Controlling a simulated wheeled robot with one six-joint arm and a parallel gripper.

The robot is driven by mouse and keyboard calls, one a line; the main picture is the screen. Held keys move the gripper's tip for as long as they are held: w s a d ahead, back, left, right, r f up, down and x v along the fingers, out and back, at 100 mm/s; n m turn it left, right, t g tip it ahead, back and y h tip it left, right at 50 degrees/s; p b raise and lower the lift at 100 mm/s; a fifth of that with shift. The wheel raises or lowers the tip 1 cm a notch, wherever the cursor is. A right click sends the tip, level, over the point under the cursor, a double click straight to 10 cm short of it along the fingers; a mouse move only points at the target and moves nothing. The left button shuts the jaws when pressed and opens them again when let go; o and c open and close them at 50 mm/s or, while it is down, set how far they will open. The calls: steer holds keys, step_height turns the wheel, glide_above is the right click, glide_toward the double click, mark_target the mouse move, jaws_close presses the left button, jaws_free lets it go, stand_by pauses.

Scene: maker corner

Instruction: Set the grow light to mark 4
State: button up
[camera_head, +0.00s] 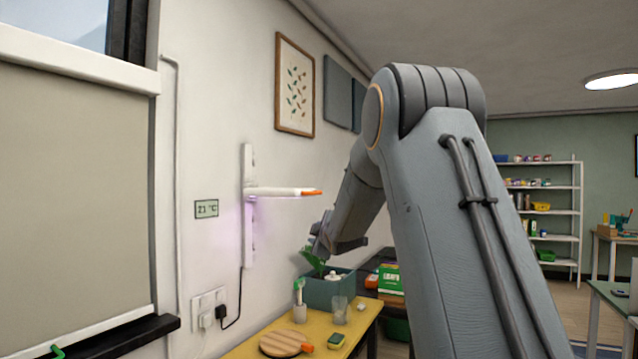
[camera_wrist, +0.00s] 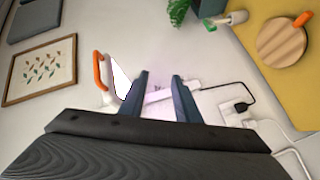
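The grow light (camera_head: 285,191) is a white bar with an orange end, standing out from a white vertical rail (camera_head: 248,165) on the wall. It sits a little above the rail's middle, with a purple glow below it. In the wrist view, the light's orange handle (camera_wrist: 100,70) is left of my gripper (camera_wrist: 159,75), and the rail (camera_wrist: 158,97) shows between and beyond the fingers. My fingers are apart with nothing between them. In the head view, my gripper (camera_head: 325,246) is lower than the light and to its right, apart from it. No mark numbers are readable.
A yellow table (camera_head: 258,341) below holds a round wooden board (camera_head: 285,343), a glass (camera_head: 340,310) and small items. A teal planter (camera_head: 322,292) stands behind these. A black cord (camera_head: 238,300) runs from the rail to a wall socket (camera_head: 208,305).

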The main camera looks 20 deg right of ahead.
mark_target(317, 193)
steer(key=w+d+r+n+t+p, duration=0.25)
steer(key=d+r, duration=0.25)
steer(key=r, duration=0.6)
steer(key=shift+n+t, duration=0.35)
steer(key=shift+n, duration=0.1)
steer(key=shift+w+d+r+p, duration=0.15)
steer(key=shift+w+p, duration=0.5)
steer(key=shift+w, duration=1.35)
steer(key=shift+w+d+r+p, duration=0.2)
steer(key=shift+w+p, duration=0.45)
steer(key=shift+w, duration=1.35)
steer(key=shift+a, duration=0.15)
jaws_close()
